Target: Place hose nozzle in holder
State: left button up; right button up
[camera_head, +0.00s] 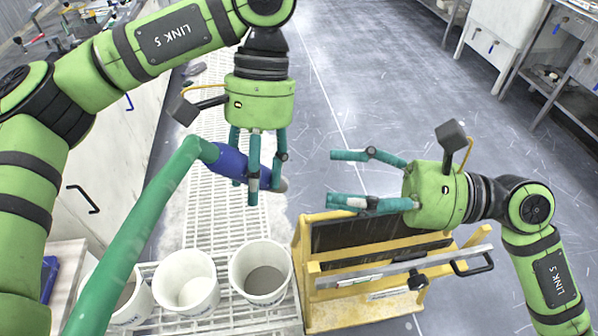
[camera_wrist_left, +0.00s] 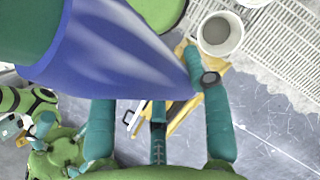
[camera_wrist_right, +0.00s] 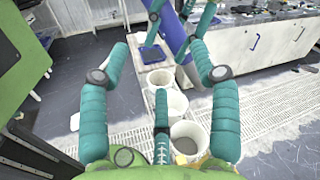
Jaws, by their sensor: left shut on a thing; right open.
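The hose nozzle (camera_head: 233,165) is blue with a pale tip, on the end of a green hose (camera_head: 150,215). My left gripper (camera_head: 256,180) is shut on the nozzle and holds it in the air above the white buckets. In the left wrist view the nozzle (camera_wrist_left: 120,50) fills the upper left, large and close. My right gripper (camera_head: 350,178) is open and empty, to the right of the nozzle and apart from it, above the yellow wooden rack. I cannot tell which object is the holder.
White buckets (camera_head: 187,281) stand in a row on a white grating (camera_head: 215,215); one (camera_head: 260,272) holds grey material. The yellow rack (camera_head: 316,290) stands right of them, with dark panels and a metal bar. Cabinets (camera_head: 495,40) stand at the back right. Open grey floor lies between.

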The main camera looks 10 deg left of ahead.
jog(key=a, duration=1.2)
jog(key=shift+w, duration=0.25)
jog(key=c, duration=1.1)
pick_arm(q)
jog(key=o, duration=1.4)
pick_arm(e)
jog(key=shift+c, duration=0.2)
pick_arm(q)
jog(key=shift+o, duration=0.2)
jog(key=shift+r, duration=0.15)
pick_arm(e)
jog(key=shift+w+d, duration=0.1)
